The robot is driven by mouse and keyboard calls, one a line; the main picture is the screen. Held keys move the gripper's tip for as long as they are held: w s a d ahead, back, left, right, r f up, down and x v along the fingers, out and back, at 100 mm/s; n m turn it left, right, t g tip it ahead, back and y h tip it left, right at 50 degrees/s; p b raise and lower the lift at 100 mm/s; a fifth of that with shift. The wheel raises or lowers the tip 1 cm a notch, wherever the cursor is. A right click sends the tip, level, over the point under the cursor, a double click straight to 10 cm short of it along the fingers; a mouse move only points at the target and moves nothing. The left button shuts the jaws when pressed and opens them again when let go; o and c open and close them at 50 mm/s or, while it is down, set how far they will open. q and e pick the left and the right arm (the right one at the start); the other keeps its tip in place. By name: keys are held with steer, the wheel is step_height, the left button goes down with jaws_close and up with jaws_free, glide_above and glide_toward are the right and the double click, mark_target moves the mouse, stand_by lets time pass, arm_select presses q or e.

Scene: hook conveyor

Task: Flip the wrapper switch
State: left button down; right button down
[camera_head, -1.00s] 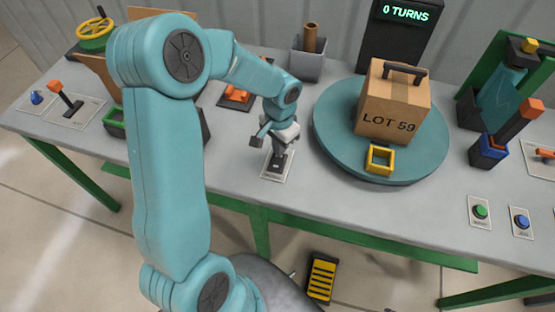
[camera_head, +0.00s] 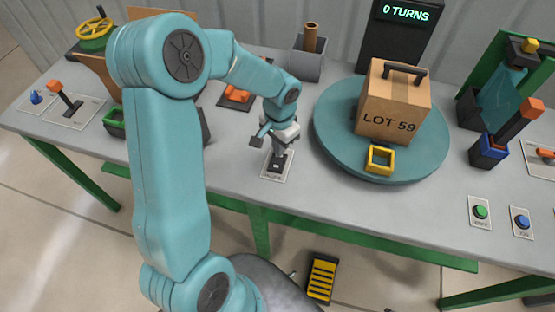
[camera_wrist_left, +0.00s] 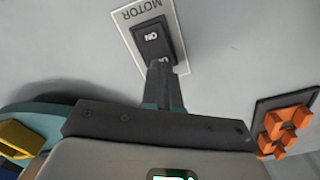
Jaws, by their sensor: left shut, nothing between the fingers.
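A black rocker switch (camera_head: 278,163) sits on a pale plate on the table, left of the turntable. In the left wrist view the rocker switch (camera_wrist_left: 152,40) shows "ON" on its far half, and its plate reads "MOTOR". My left gripper (camera_head: 280,152) points down at the switch, its fingers shut and empty. In the left wrist view the left gripper's fingertips (camera_wrist_left: 163,72) overlap the near end of the rocker and hide part of its lettering. Whether they touch it I cannot tell. My right gripper is not in view.
A teal turntable (camera_head: 328,147) holds a box marked "LOT 59" (camera_head: 395,100) and a yellow square frame (camera_head: 380,157). A display (camera_head: 405,13) reads "0 TURNS". Green (camera_head: 480,211) and blue (camera_head: 521,221) buttons are at the right. An orange-handled lever (camera_head: 65,97) stands at the left.

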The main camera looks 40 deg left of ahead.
arm_select(q)
steer(key=shift+f+b, duration=0.85)
steer(key=shift+f, duration=0.1)
steer(key=shift+r, duration=0.1)
steer(key=shift+r+p, duration=2.55)
steer(key=shift+r, duration=1)
steer(key=shift+f, duration=0.1)
steer(key=shift+s, duration=0.15)
